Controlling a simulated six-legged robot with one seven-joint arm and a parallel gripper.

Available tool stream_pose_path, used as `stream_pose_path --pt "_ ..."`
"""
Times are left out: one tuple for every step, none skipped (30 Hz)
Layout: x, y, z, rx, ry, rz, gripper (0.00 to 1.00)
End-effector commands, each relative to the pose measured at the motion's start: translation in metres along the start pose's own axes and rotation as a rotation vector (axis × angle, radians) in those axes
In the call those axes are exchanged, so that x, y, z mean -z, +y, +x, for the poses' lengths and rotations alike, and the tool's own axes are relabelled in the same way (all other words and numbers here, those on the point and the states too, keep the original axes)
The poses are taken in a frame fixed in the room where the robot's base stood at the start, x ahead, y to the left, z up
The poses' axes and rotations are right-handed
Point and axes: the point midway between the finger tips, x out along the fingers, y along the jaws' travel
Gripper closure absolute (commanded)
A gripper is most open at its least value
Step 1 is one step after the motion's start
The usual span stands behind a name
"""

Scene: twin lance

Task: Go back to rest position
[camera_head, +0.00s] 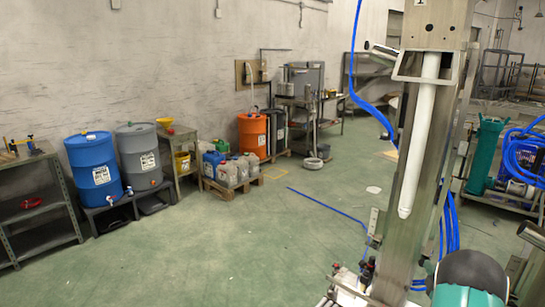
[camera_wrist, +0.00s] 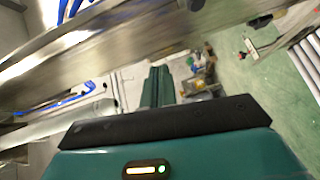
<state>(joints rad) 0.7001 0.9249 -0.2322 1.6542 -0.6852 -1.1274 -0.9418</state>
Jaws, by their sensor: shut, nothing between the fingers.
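My gripper (camera_wrist: 157,72) shows in the wrist view as two narrow teal fingers side by side, shut with nothing between them. They point away beyond the black edge of my teal wrist housing. A metal beam (camera_wrist: 110,38) crosses the wrist view close by, above and to the left of the fingers. In the head view a tall metal column (camera_head: 425,190) with a white lance tube (camera_head: 418,140) stands upright at the right. A rounded teal and dark part of my arm shows low at the right, close to the column. My fingers are not clearly visible there.
Blue hoses (camera_head: 358,75) hang along the column. A green machine (camera_head: 485,155) stands at the right. Blue (camera_head: 93,165), grey and orange (camera_head: 252,133) drums, canisters and shelves line the wall. The green floor (camera_head: 230,235) is mostly clear, with a blue hose lying across it.

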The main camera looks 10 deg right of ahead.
Motion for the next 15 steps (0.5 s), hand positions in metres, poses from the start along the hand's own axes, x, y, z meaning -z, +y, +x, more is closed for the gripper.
stream_pose_path --pt "0.015 0.024 0.005 0.006 -0.022 0.029 1.0" --pt "0.023 0.034 0.007 0.016 -0.038 0.052 1.0" --pt "0.032 0.048 0.009 0.027 -0.06 0.082 1.0" --pt "0.04 0.057 0.009 0.037 -0.076 0.105 1.0" --pt "0.048 0.067 0.009 0.044 -0.092 0.13 1.0" --pt "0.06 0.079 0.009 0.056 -0.111 0.162 1.0" --pt "0.068 0.088 0.008 0.065 -0.126 0.189 1.0" --pt "0.077 0.097 0.006 0.074 -0.139 0.214 1.0" --pt "0.089 0.107 0.003 0.086 -0.159 0.249 1.0" --pt "0.098 0.115 0.001 0.096 -0.172 0.276 1.0" --pt "0.107 0.122 -0.003 0.105 -0.185 0.303 1.0" --pt "0.12 0.131 -0.008 0.12 -0.202 0.339 1.0" --pt "0.13 0.138 -0.012 0.13 -0.214 0.368 1.0" --pt "0.14 0.144 -0.017 0.141 -0.225 0.395 1.0" --pt "0.153 0.152 -0.024 0.156 -0.241 0.432 1.0"
